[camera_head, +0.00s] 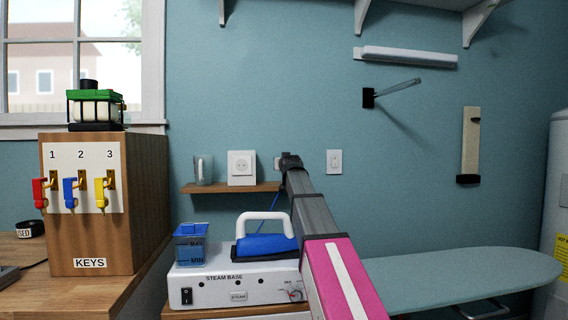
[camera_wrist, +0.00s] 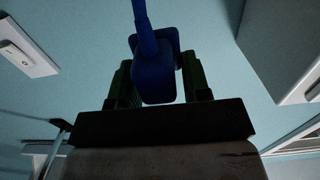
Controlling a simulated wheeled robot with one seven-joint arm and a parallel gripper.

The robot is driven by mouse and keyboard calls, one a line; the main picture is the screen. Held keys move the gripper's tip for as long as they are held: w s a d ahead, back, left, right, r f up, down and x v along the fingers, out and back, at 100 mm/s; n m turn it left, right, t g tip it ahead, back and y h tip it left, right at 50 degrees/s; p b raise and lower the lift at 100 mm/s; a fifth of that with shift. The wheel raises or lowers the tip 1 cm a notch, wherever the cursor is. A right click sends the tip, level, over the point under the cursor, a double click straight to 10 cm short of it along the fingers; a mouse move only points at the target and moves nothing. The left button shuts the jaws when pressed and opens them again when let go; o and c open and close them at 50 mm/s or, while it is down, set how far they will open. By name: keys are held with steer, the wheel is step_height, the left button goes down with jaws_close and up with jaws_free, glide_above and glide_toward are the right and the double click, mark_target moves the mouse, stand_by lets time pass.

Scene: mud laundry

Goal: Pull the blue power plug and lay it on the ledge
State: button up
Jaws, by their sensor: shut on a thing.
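In the wrist view the dark blue power plug (camera_wrist: 157,75) sits between the two green fingers of my gripper (camera_wrist: 158,85), which is shut on it. Its blue cord runs up out of the wrist view. In the head view my gripper (camera_head: 284,162) is in front of the wall, right of the white socket box (camera_head: 241,168), and the arm hides the plug. The cord (camera_head: 271,207) hangs from there toward the iron. The plug looks apart from the socket. The wooden ledge (camera_head: 220,188) lies under the socket box, its right end near my gripper.
A glass (camera_head: 203,171) stands at the ledge's left end; the ledge right of the socket box looks bare. Below are the blue iron (camera_head: 265,244), steam base (camera_head: 236,284) and water tank (camera_head: 190,246). A wall switch (camera_head: 334,162) is right of my gripper.

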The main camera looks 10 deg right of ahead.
steer(key=shift+f, duration=2.65)
steer(key=o, duration=1.3)
steer(key=shift+c, duration=0.2)
steer(key=s, duration=1)
steer(key=shift+s+r, duration=0.3)
steer(key=shift+s, duration=0.1)
